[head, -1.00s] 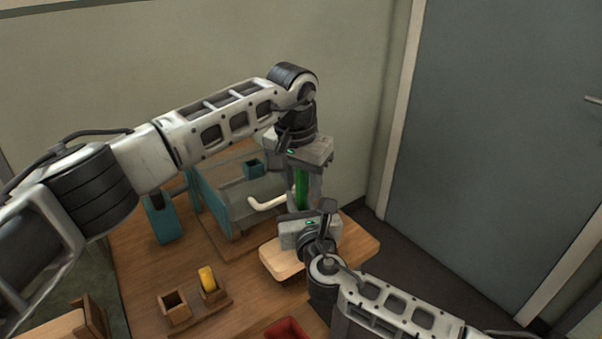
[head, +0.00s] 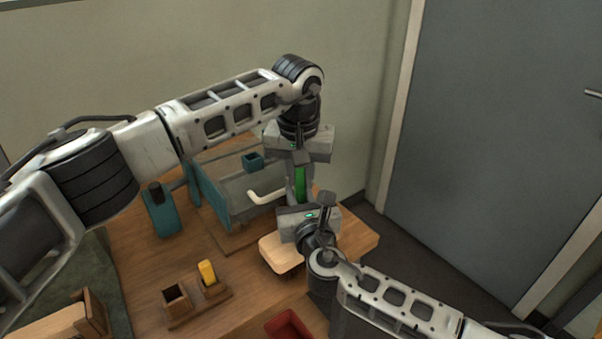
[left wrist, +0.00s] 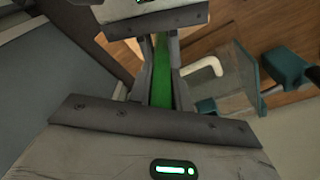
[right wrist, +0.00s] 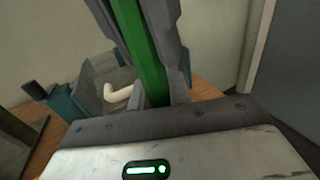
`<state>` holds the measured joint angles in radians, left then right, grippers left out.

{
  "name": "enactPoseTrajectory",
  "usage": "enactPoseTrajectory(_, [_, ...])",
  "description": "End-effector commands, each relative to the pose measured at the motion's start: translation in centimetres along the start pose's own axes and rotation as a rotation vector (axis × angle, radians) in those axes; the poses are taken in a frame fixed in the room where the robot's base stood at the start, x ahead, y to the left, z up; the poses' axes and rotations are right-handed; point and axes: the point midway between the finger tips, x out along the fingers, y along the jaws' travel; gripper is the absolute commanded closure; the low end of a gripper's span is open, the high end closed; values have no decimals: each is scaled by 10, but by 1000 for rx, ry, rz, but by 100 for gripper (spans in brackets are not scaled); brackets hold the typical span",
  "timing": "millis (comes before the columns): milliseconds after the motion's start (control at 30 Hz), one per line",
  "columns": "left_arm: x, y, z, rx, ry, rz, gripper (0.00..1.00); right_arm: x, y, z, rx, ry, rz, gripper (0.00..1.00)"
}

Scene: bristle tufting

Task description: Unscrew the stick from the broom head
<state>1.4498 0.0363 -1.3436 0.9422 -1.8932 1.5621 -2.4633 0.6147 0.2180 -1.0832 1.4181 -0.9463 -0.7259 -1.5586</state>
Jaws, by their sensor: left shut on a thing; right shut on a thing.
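The green stick (head: 301,184) stands roughly upright between my two grippers. My left gripper (head: 300,172) comes from above and is shut on it. My right gripper (head: 306,200) comes from below, facing the left one, and is shut around the lower part. The stick also shows between the fingers in the left wrist view (left wrist: 160,72) and in the right wrist view (right wrist: 140,45). A pale wooden block with rounded corners (head: 279,254) shows beside and below my right gripper; I cannot tell if it is the broom head. The stick's ends and any joint are hidden by the grippers.
A teal-sided bin (head: 207,198) with a cream curved handle (head: 266,196) stands left of the grippers. A teal holder (head: 162,212), a yellow piece in a wooden stand (head: 208,272) and a red tray (head: 290,326) are on the wooden bench (head: 230,312). The wall is close behind.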

Motion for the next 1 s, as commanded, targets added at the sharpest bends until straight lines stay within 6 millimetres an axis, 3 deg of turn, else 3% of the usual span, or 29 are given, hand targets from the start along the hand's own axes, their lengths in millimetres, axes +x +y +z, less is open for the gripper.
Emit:
enactPoseTrajectory(900, [-1, -2, -1, -1, 2, -2, 100, 0, -1, -2, -1, 3, -2, 100])
enactPoseTrajectory(933, [-1, -2, -1, -1, 2, -2, 77, 0, -1, -2, -1, 3, -2, 100])
enactPoseTrajectory(1000, [-1, -2, -1, -1, 2, -2, 58, 0, -1, -2, -1, 3, -2, 100])
